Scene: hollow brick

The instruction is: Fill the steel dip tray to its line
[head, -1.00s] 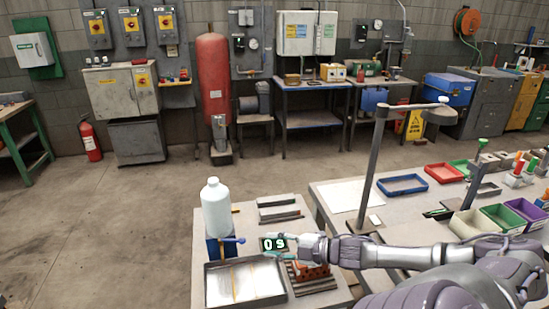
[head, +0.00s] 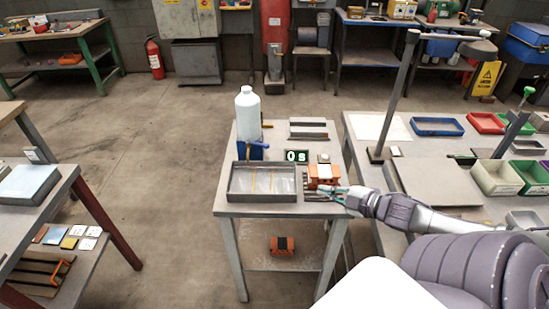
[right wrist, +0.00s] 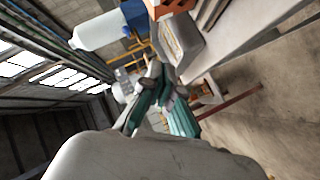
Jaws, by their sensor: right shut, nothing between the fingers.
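The steel dip tray (head: 232,196) is a shallow dark-rimmed rectangle at the front left of the small table. Yellow marks show inside it; I cannot tell its liquid level. A white bottle (head: 248,118) stands upright behind it on a blue stand (head: 250,151) with a blue handle. The bottle also shows in the right wrist view (right wrist: 97,32). An orange hollow brick (head: 322,176) sits right of the tray. My right gripper (head: 328,190) is shut and empty at the brick's near right side; its teal fingers show in the wrist view (right wrist: 150,98). My left gripper is out of view.
A green-lit display (head: 296,156) reading "0 s" stands behind the brick. Grey bars (head: 308,130) lie at the table's back right. An orange box (head: 282,246) is on the lower shelf. A bench with colored bins (head: 437,126) and a lamp post is to the right.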

